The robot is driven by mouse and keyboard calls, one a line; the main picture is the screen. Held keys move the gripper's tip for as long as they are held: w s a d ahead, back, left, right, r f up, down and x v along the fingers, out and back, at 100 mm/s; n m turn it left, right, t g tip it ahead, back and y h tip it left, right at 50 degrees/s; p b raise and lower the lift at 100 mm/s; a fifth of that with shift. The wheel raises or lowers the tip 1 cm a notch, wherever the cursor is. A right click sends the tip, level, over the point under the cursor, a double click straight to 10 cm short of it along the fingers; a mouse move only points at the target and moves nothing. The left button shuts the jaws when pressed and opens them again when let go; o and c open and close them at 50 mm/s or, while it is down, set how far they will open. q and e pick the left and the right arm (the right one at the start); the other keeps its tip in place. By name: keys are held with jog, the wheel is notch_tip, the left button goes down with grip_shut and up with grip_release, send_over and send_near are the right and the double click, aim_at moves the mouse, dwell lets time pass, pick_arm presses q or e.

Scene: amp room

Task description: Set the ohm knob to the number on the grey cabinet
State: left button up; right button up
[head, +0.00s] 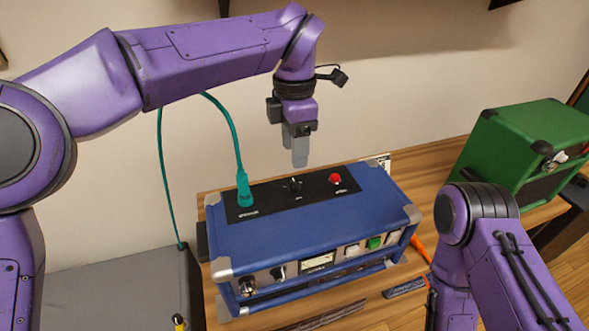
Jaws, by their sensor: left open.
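A blue amp (300,229) with silver corners stands on a wooden table. On its black top panel (258,204) a dark knob (293,187) sits between a teal plug and a red button (335,179). The front has a black knob (279,272), a silver knob (247,285) and a meter (317,262). The labels are too small to read, so I cannot tell which knob is the ohm one. A grey cabinet (110,290) is at lower left; no number shows on it. My left gripper (300,163) points down, open and empty, above and apart from the top panel. My right gripper is out of view.
A teal cable (234,135) rises from the teal plug (243,190) behind my left arm. A green amp (510,150) stands at right. An orange cable (420,249) lies beside the blue amp. My right arm fills the lower right. The wooden table (400,310) has dark strips in front.

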aim_at(294, 182)
pick_arm(q)
jog(key=f, duration=0.1)
jog(key=s+f, duration=0.1)
jog(key=f, duration=0.1)
jog(key=shift+s+f, duration=0.25)
jog(key=shift+f, duration=0.1)
jog(key=f, duration=0.1)
jog(key=w+f, duration=0.1)
jog(key=f, duration=0.2)
jog(key=shift+w+f, duration=0.2)
jog(key=shift+w, duration=0.05)
jog(key=shift+s+f, duration=0.1)
jog(key=shift+f, duration=0.05)
jog(key=shift+s, duration=0.3)
jog(key=shift+w, duration=0.15)
grip_shut()
